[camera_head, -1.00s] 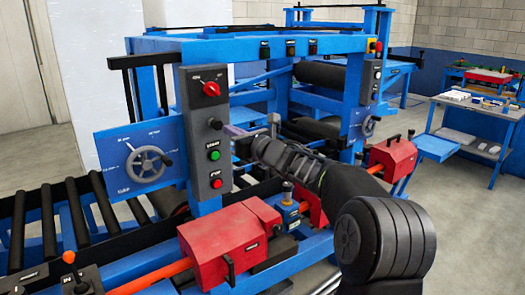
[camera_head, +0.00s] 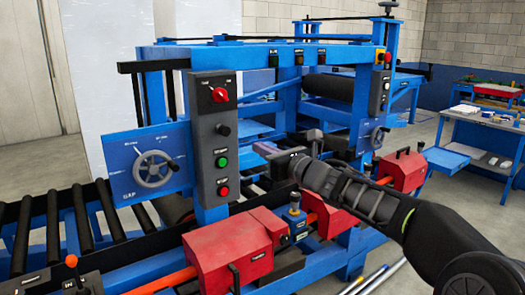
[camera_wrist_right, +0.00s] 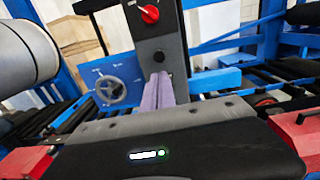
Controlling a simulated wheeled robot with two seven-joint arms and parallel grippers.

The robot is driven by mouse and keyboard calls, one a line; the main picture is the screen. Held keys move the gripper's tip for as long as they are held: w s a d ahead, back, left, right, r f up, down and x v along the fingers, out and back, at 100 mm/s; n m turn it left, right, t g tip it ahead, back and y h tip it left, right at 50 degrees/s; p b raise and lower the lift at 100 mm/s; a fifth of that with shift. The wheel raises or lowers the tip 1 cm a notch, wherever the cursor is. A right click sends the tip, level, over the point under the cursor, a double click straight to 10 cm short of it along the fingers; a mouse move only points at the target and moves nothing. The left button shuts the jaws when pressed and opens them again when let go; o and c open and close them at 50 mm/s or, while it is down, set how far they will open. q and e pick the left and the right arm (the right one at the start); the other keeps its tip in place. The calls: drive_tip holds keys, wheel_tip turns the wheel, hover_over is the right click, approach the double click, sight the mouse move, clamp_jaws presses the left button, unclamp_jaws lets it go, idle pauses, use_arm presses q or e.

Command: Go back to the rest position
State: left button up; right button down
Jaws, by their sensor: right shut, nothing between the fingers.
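My right gripper (camera_head: 265,150) is in front of the blue machine, to the right of the dark control panel (camera_head: 214,138). Its arm comes in from the lower right. In the right wrist view its two pale purple fingers (camera_wrist_right: 158,92) lie together, with nothing between them. They point toward the panel, which shows behind them with a red knob (camera_wrist_right: 150,14) and a black knob. The gripper appears apart from the panel. My left gripper is not in view.
A handwheel (camera_head: 152,168) sits left of the panel. Red boxes (camera_head: 228,250) and a second red box (camera_head: 402,171) line the machine's near side, below and beside my right arm. Black rollers (camera_head: 85,225) lie at left. A blue workbench (camera_head: 478,125) stands at right, with open floor before it.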

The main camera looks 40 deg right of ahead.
idle(0.4)
drive_tip(key=w+a+f+m+g, duration=0.2)
drive_tip(key=a+f+m, duration=0.3)
drive_tip(key=f+m, duration=0.55)
drive_tip(key=w+a+f+m+g, duration=0.1)
drive_tip(key=w+a+f+m, duration=0.2)
drive_tip(key=a+f+m, duration=0.55)
drive_tip(key=s+a+f+m+g+y, duration=0.1)
drive_tip(key=s+a+f+m+g, duration=0.15)
drive_tip(key=f+m, duration=0.55)
drive_tip(key=s+a+f+m+g, duration=0.2)
drive_tip(key=a+f+m, duration=0.2)
drive_tip(key=f, duration=0.7)
drive_tip(key=s+a+f+m+g+y, duration=0.1)
drive_tip(key=s+a+f+m+g, duration=0.1)
drive_tip(key=s+a+f, duration=0.4)
drive_tip(key=s+a+f+m+g+y, duration=0.1)
drive_tip(key=s+a+f+g, duration=0.3)
drive_tip(key=s+f, duration=0.7)
drive_tip(key=s+a+f+m+g, duration=0.4)
drive_tip(key=s+a+f, duration=0.4)
drive_tip(key=s, duration=0.6)
drive_tip(key=shift+s+a+f+y, duration=0.15)
drive_tip(key=shift+s+f+y, duration=0.25)
drive_tip(key=shift+f, duration=0.2)
